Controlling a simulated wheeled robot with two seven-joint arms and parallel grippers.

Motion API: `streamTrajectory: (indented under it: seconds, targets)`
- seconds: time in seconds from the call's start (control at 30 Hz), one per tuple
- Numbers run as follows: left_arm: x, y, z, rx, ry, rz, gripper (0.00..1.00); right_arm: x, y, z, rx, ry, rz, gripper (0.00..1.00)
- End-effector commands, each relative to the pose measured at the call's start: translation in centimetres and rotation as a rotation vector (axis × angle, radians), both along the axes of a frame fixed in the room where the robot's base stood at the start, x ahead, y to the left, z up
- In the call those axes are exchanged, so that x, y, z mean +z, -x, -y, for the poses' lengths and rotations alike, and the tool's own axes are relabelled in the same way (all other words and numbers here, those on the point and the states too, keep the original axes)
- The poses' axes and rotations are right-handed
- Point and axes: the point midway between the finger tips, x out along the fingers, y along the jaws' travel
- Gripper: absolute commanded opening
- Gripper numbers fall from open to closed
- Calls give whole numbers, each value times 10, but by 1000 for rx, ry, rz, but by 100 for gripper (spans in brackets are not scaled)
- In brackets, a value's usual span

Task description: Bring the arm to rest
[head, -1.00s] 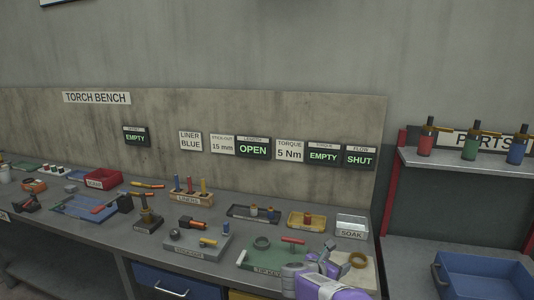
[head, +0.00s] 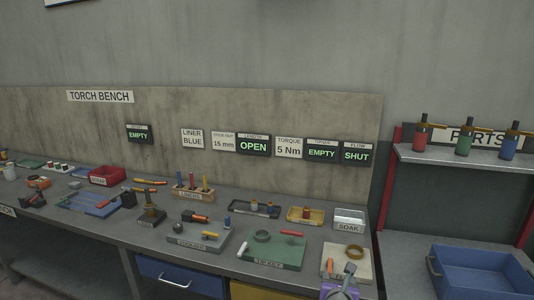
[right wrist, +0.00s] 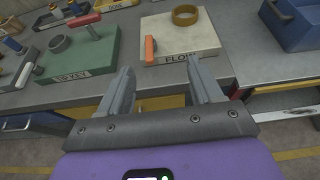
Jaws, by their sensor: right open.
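My right gripper (head: 343,283) is at the bottom edge of the head view, mostly cut off, beside the front edge of the bench (head: 95,237). In the right wrist view its two grey fingers (right wrist: 162,85) are spread apart with nothing between them. Beyond the fingertips lies the cream FLOW plate (right wrist: 198,38), with a brass ring (right wrist: 186,16) and an orange lever (right wrist: 149,50) on it. The fingers look clear of the plate. My left gripper is not in view.
A green plate (head: 288,252) with a ring and a red handle lies left of the FLOW plate. A blue bin (head: 480,270) stands on the right. Torches (head: 464,137) stand on the shelf. Wall signs read OPEN, EMPTY and SHUT.

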Motion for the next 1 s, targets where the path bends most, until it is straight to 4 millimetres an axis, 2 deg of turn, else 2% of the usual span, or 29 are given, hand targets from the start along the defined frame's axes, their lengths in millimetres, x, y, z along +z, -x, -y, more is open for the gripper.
streamTrajectory:
  seconds: [0.13, 0.23, 0.37, 0.47, 0.6, 0.77, 0.9, 1.0]
  targets:
    - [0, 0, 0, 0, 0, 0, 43, -9, 4, -2, 35, 30, -23, 65]
    - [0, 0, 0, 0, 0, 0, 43, -35, 9, -7, 118, 140, -100, 65]
    - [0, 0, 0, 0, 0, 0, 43, -93, 27, -17, 336, 401, -268, 65]
    - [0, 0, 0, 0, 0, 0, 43, -143, 50, -26, 564, 624, -400, 65]
    - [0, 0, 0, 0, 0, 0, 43, -206, 92, -40, 922, 902, -532, 65]
    - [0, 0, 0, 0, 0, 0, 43, -268, 152, -58, 1374, 1175, -582, 65]
    - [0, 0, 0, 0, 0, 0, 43, -309, 213, -75, 1791, 1370, -504, 65]
    - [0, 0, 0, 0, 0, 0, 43, -329, 256, -87, 2062, 1477, -377, 65]
